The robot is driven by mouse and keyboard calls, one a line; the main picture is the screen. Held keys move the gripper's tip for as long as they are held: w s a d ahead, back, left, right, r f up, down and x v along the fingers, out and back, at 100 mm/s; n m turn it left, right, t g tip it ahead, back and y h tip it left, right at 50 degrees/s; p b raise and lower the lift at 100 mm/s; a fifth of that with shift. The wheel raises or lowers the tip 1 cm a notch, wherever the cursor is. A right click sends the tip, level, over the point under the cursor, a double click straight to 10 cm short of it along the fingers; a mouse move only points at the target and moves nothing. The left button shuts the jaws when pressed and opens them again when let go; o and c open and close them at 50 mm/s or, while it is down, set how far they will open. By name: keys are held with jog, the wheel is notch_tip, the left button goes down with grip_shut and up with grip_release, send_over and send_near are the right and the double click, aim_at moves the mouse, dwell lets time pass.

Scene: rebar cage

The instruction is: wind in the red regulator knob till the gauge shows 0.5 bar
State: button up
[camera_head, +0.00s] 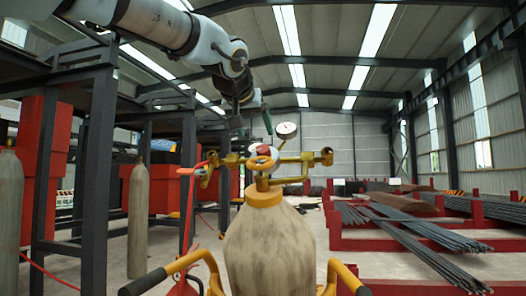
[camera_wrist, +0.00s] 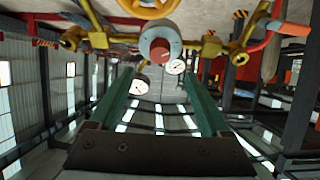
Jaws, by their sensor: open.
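The red regulator knob (camera_head: 264,149) sits at the centre of the brass regulator, above the gas cylinder (camera_head: 268,245). In the wrist view the knob (camera_wrist: 158,50) faces the camera on a round grey body, just beyond the fingertips. My gripper (camera_head: 266,128) is above the knob in the head view. In the wrist view my gripper (camera_wrist: 160,76) is open, its two green fingers apart and nothing between them. A white gauge (camera_head: 286,130) stands up right of the knob. The wrist view shows this gauge (camera_wrist: 139,86) and a second gauge (camera_wrist: 176,66). Their readings are too small to tell.
Brass fittings (camera_head: 326,157) reach out to the right of the regulator, and a red hose (camera_head: 189,205) hangs at its left. Yellow trolley handles (camera_head: 345,276) flank the cylinder. A dark steel frame (camera_head: 101,150) stands left; rebar racks (camera_head: 380,241) lie right.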

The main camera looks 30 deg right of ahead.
aim_at(262, 148)
jog(key=p+x, duration=0.3)
jog(key=x, duration=0.5)
jog(key=shift+w+d+p, duration=0.15)
jog(key=shift+p, duration=0.25)
jog(key=shift+w+d+f, duration=0.4)
jog(key=shift+w+d, duration=0.05)
grip_shut()
